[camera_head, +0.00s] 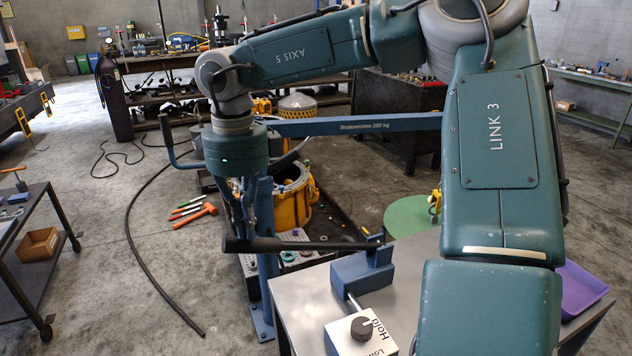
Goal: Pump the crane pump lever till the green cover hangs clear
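The pump lever (300,244) is a dark bar with a thick black grip at its left end. It lies about level, its right end at the blue pump block (362,280) on the bench. My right gripper (242,225) points down just above the grip end; its dark fingers blend with the blue crane post (265,270), so its opening and any contact are unclear. The blue crane boom (350,126) reaches right behind my arm. A flat green disc (408,215), perhaps the cover, shows beside a yellow hook-like part (435,202); whether it is raised is unclear. My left gripper is out of view.
A valve box (362,336) with a black knob and the labels Hold and Low stands at the bench front. An open yellow housing (292,200) sits behind the post. Orange- and green-handled tools (195,213) and a hose (140,240) lie on the floor. A purple tray (582,288) is at right.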

